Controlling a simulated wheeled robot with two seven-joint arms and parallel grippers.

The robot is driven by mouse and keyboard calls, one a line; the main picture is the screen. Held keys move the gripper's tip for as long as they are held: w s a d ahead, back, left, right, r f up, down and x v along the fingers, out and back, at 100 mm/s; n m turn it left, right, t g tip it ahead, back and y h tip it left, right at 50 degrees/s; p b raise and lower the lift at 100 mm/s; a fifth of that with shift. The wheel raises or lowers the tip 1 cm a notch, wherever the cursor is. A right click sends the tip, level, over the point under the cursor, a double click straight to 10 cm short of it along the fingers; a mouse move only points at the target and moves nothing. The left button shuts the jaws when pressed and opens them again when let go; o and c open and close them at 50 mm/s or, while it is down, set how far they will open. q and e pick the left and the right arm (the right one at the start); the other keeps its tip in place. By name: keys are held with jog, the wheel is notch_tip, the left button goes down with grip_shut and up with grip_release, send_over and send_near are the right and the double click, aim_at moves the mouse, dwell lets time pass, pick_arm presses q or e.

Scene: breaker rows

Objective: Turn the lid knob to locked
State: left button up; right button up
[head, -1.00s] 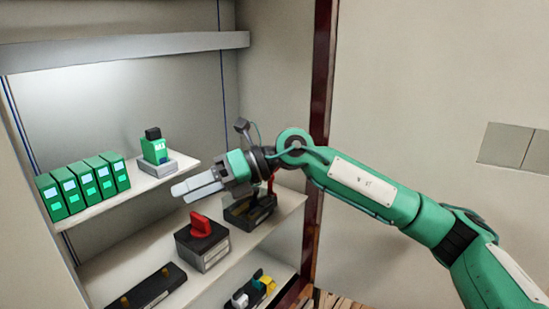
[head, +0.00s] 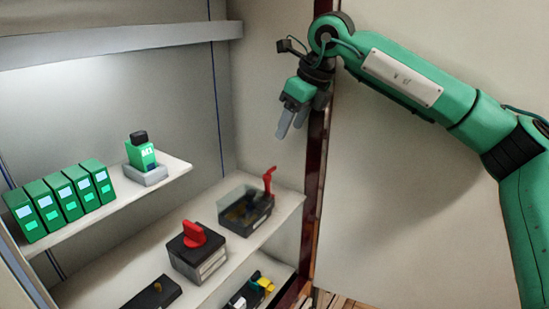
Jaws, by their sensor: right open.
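A red knob (head: 193,233) stands on top of a dark box (head: 198,260) on the middle shelf; its grip is upright. Behind it to the right is a dark tray-like box (head: 246,212) with a clear cover and a red lever (head: 268,181) standing up at its right end. I cannot tell from the picture which of the two red parts is the lid knob, nor any lock mark. My right gripper (head: 290,128) is open and empty, pointing down, above and to the right of both boxes and touching neither. My left gripper is not in view.
Several green breakers (head: 62,201) stand in a row on the upper shelf, with another green unit (head: 141,157) in a grey base. A black strip (head: 152,296) and a small block with yellow and white parts (head: 250,291) lie lower. A dark red post (head: 316,180) edges the cabinet at right.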

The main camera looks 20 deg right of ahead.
aim_at(272, 169)
jog(key=p+x, duration=0.5)
jog(key=x, duration=0.6)
jog(key=shift+w+a+f, duration=0.1)
jog(key=shift+f, duration=0.25)
jog(key=c, duration=1)
